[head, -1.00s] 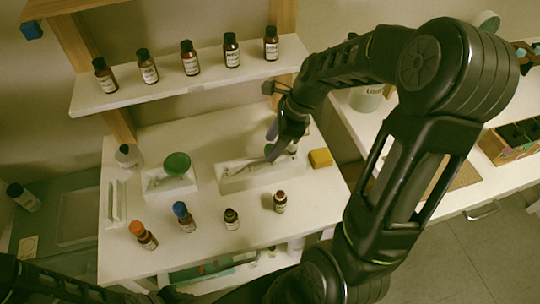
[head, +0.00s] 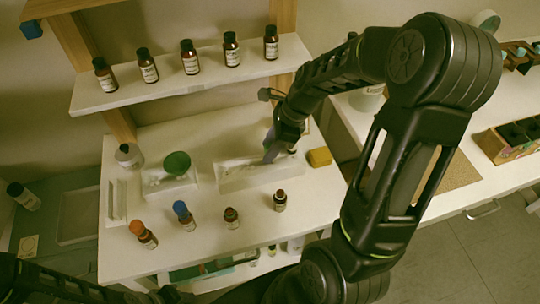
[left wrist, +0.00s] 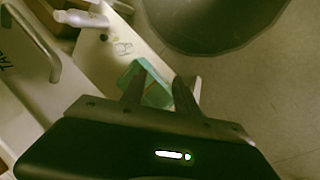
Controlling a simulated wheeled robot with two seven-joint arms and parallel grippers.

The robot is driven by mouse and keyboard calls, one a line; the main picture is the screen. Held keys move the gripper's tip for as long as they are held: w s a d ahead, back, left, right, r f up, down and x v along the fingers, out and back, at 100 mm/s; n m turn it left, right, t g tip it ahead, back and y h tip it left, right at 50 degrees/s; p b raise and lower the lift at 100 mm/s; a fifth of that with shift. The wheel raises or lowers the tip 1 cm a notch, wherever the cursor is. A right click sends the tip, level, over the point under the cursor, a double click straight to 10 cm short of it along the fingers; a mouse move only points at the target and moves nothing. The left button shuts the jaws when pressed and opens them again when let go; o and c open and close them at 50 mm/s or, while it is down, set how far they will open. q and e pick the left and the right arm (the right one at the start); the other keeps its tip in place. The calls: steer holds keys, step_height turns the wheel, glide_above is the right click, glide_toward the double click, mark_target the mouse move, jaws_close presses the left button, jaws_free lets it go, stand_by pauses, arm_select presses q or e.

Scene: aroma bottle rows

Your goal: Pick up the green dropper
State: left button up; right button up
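My right gripper (head: 269,156) points down into the long white tray (head: 232,184) on the white table, with its fingertips at the tray's middle. I cannot tell whether it is open or shut. I cannot make out a green dropper for certain; the gripper and wrist hide part of the tray. A round green bowl-like thing (head: 177,163) sits on a smaller white tray (head: 154,185) to the left. My left gripper (left wrist: 158,92) shows in the left wrist view with its two fingers apart and nothing held. A teal-green object (left wrist: 148,84) lies beyond those fingers.
Brown bottles with orange (head: 143,234), blue (head: 184,216) and dark (head: 232,218) caps stand along the table's front. Several bottles stand on the shelf (head: 190,85). My right arm covers the table's right side.

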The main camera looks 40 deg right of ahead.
steer(key=c, duration=0.4)
steer(key=shift+r, duration=0.1)
step_height(320, 180, up, 10)
steer(key=shift+f, duration=0.1)
stand_by(0.4)
stand_by(0.5)
